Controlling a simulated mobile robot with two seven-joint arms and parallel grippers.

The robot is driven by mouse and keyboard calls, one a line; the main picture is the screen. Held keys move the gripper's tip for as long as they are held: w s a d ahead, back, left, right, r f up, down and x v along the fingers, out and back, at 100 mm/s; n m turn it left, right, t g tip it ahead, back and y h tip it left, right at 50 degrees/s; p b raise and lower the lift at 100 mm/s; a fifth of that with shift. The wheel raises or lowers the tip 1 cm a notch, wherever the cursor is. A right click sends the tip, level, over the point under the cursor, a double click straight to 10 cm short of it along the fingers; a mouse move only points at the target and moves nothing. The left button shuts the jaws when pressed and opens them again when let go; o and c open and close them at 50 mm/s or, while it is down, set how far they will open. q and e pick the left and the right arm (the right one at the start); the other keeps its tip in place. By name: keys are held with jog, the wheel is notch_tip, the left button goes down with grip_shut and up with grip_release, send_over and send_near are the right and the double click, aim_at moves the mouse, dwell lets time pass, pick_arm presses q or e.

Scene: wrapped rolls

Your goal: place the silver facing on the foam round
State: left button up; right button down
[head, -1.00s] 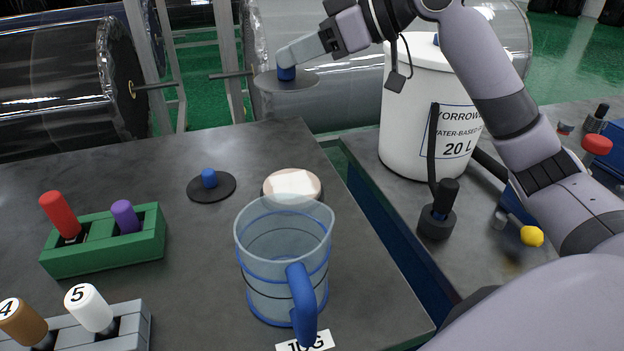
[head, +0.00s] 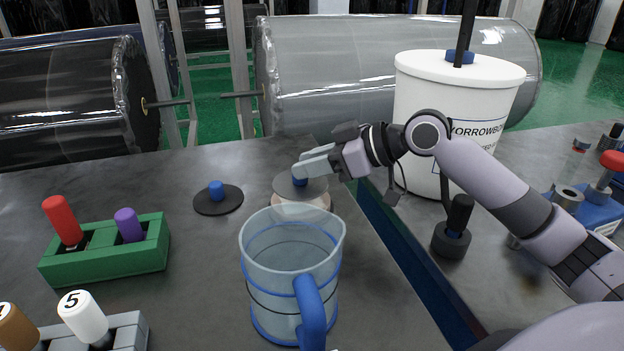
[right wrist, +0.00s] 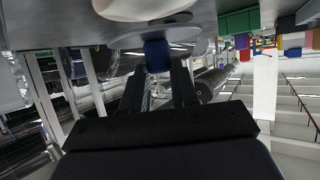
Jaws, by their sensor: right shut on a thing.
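The silver facing (head: 287,189) is a thin grey disc with a blue knob (head: 299,181). My right gripper (head: 301,172) is shut on the knob and holds the disc level over the foam round (head: 318,203). The foam round is pale with a tan edge, and the disc and the jug hide most of it. In the right wrist view the knob (right wrist: 157,57) sits between the fingers, with the disc (right wrist: 190,37) and the pale foam round (right wrist: 145,8) beyond. I cannot tell whether disc and foam touch. My left gripper is not in view.
A clear blue-banded jug (head: 290,270) stands just in front of the foam round. A dark disc with a blue knob (head: 217,199) lies to the left. A green rack (head: 105,255) holds red and purple pegs. A white bucket (head: 440,90) stands right, across a gap.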

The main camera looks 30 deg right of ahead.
aim_at(308, 180)
notch_tip(308, 180, down, 3)
jog(key=shift+r, duration=0.1)
jog(key=c, duration=0.9)
grip_release()
jog(key=shift+f, duration=0.25)
jog(key=shift+o, duration=0.2)
